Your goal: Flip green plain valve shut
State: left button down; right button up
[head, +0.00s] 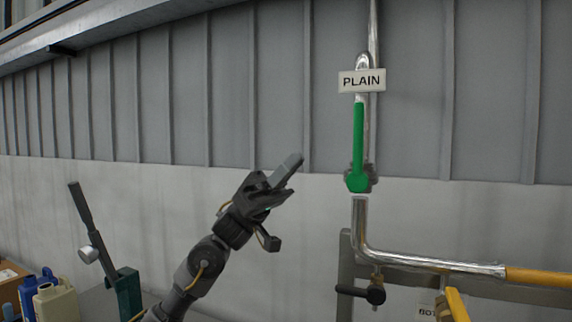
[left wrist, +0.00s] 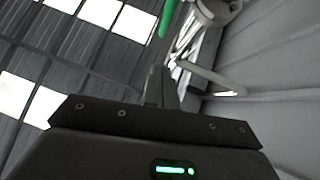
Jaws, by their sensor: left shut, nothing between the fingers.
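The green valve (head: 358,180) sits on a vertical metal pipe under a white "PLAIN" sign (head: 362,81). Its long green lever (head: 358,134) points straight up, in line with the pipe. My left gripper (head: 294,163) is shut and empty, to the left of the valve in the picture and apart from it, its fingers pointing up and right. In the left wrist view, the shut fingers (left wrist: 164,88) point up the picture, and part of the green lever (left wrist: 170,16) shows at the top edge. My right gripper is not in view.
Below the valve the pipe (head: 430,262) bends right into an orange section (head: 538,277). A small black-handled valve (head: 375,293) sits under it. At left stand a dark lever on a green base (head: 128,292) and a cream jug (head: 56,302). A grey wall is behind.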

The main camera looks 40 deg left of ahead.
aim_at(358, 140)
pick_arm(q)
jog(key=d+r+p, duration=0.4)
jog(key=d, duration=0.4)
jog(key=shift+w, duration=0.2)
jog(key=shift+r, duration=0.1)
